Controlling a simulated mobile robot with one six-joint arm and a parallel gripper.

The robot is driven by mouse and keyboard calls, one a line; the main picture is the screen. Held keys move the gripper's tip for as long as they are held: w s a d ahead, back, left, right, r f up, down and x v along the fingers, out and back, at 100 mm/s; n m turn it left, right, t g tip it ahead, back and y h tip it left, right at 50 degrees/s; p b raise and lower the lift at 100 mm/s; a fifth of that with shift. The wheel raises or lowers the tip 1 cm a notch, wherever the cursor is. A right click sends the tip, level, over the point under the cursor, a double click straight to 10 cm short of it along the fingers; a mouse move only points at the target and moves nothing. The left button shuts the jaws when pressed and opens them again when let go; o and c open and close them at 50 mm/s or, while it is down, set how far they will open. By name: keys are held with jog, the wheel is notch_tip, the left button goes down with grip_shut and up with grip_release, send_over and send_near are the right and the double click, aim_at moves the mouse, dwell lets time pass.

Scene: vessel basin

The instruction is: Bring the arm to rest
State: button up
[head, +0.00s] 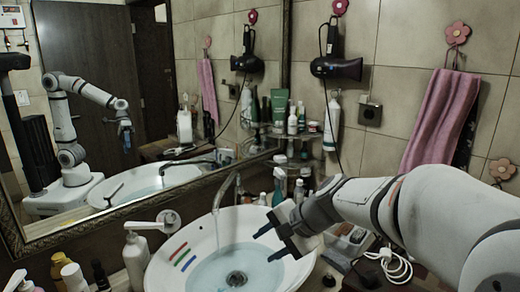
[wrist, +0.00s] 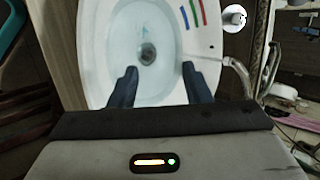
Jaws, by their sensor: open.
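My gripper (head: 268,244) hangs over the right side of the white basin (head: 160,262), with its two dark fingers apart and nothing between them. The wrist view also shows my gripper (wrist: 158,80) open and empty, with the basin (wrist: 98,45) below it. My arm comes in from the right side of the head view. The basin holds pale blue water around a dark drain (head: 236,278). Red, green and blue strips (head: 181,257) lie on its inner wall at the left.
A tap (head: 220,200) rises behind the basin. A white pump bottle (head: 136,254) stands left of it. Several bottles (head: 292,120) fill the corner shelves. A hair dryer (head: 337,68) and a pink towel (head: 440,118) hang on the wall. A white cable (head: 388,262) lies below my arm. A mirror (head: 150,100) covers the left wall.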

jog(key=s+d+f+n+h, duration=0.2)
jog(key=s+d+n+h, duration=0.1)
jog(key=s+d, duration=0.3)
jog(key=s+d+f+n+h, duration=0.3)
jog(key=s+d, duration=0.3)
jog(key=s, duration=0.4)
jog(key=shift+s+d+n+g+h, duration=0.25)
jog(key=shift+n+h, duration=0.25)
jog(key=shift+n, duration=0.3)
jog(key=shift+s+d+f, duration=0.15)
jog(key=shift+s+d, duration=0.05)
jog(key=shift+d, duration=0.05)
jog(key=shift+c, duration=0.8)
jog(key=shift+a, duration=0.1)
